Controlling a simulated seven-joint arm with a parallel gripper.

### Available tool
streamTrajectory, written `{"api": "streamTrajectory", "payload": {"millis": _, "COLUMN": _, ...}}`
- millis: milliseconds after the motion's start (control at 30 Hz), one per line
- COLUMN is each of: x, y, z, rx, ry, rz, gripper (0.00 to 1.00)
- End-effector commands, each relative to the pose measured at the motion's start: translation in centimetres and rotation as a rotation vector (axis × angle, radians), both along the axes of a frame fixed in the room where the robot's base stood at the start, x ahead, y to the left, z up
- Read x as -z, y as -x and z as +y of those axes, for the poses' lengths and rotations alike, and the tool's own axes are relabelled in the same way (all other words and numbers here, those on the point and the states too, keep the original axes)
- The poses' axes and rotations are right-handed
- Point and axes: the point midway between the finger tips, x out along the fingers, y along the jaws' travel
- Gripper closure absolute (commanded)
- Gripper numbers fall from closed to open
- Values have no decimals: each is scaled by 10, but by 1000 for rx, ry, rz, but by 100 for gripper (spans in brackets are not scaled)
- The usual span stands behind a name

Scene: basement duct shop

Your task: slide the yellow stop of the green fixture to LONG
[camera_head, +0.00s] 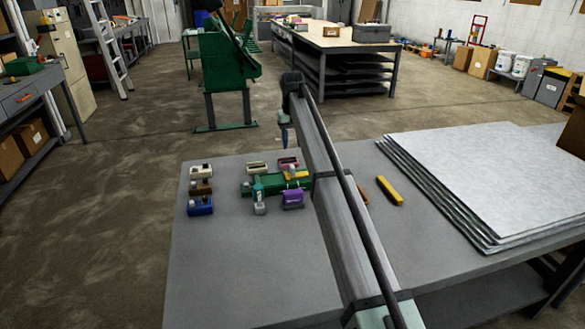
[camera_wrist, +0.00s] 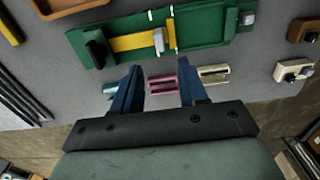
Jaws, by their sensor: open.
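The green fixture (camera_head: 262,187) lies on the grey table, partly hidden behind my arm in the head view. In the wrist view the green fixture (camera_wrist: 205,27) runs across the top, just beyond my fingertips. Its yellow stop (camera_wrist: 130,43) shows as a flat yellow strip in the channel, with a pale grey block and a narrow yellow crosspiece at its right end. The yellow stop also shows in the head view (camera_head: 297,175). I cannot read any LONG mark. My gripper (camera_wrist: 158,76) has two blue fingers, apart and empty. In the head view my gripper (camera_head: 284,132) hangs above the table's far edge.
Small blocks surround the fixture: blue (camera_head: 201,206), brown (camera_head: 201,187), pink (camera_head: 288,163), cream (camera_head: 257,167) and purple (camera_head: 293,199). A loose yellow bar (camera_head: 389,190) lies right of my arm. Stacked sheets (camera_head: 480,180) fill the right side. The table's front left is clear.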

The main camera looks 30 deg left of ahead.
Motion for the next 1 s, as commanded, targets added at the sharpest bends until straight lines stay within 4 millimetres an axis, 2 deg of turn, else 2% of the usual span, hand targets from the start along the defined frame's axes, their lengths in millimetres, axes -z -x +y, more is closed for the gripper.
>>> {"api": "streamTrajectory", "payload": {"millis": 400, "x": 74, "y": 0, "z": -1, "rx": -1, "ry": 0, "rz": 1, "gripper": 57}}
{"api": "streamTrajectory", "payload": {"millis": 600, "x": 98, "y": 0, "z": -1, "rx": -1, "ry": -1, "rz": 1, "gripper": 57}}
{"api": "streamTrajectory", "payload": {"millis": 800, "x": 110, "y": 0, "z": -1, "rx": -1, "ry": -1, "rz": 0, "gripper": 57}}
{"api": "streamTrajectory", "payload": {"millis": 1000, "x": 112, "y": 0, "z": 0, "rx": -1, "ry": -1, "rz": -1, "gripper": 57}}
